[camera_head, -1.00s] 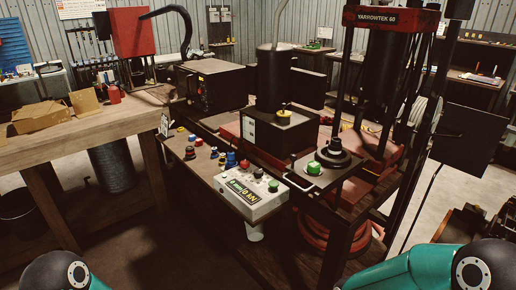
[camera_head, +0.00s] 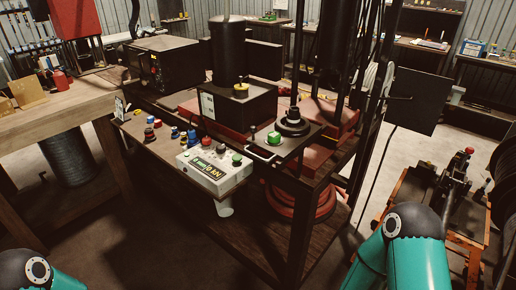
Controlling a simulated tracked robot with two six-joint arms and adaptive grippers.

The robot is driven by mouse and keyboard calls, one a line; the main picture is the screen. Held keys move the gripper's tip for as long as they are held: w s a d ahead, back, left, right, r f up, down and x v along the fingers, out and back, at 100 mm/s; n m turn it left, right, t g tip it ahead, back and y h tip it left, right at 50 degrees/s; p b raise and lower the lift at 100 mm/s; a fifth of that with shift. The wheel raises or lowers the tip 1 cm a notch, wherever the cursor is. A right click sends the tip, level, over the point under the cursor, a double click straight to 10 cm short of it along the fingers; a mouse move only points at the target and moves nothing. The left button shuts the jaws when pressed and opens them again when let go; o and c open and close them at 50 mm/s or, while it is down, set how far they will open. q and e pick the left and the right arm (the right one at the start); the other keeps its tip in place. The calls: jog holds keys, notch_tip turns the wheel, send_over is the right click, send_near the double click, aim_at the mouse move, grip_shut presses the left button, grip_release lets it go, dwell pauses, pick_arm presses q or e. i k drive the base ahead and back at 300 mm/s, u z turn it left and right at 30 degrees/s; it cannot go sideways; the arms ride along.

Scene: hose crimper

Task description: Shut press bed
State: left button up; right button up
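The red press (camera_head: 318,112) stands right of centre, with dark upright posts. A dark plate at its front, which looks like the press bed (camera_head: 297,152), carries a black stepped round part (camera_head: 292,124) and a green block (camera_head: 274,138). A pale bar handle (camera_head: 262,154) is on the plate's front left edge. The plate seems to stick out toward me; how far it is open I cannot tell. A white control box (camera_head: 213,170) with red, black and green buttons is left of it. My teal arms show at the bottom left and right; neither gripper is in view.
Coloured fittings (camera_head: 172,131) lie on the shelf left of the control box. A wooden workbench (camera_head: 60,107) stands at the left. An orange cart (camera_head: 411,190) with dark machinery stands at the right. Bare floor (camera_head: 110,240) lies in front on the left.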

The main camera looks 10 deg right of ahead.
aim_at(292, 140)
jog(key=k, duration=1.25)
jog(key=u, duration=0.2)
jog(key=i, duration=1.75)
jog(key=z, duration=0.65)
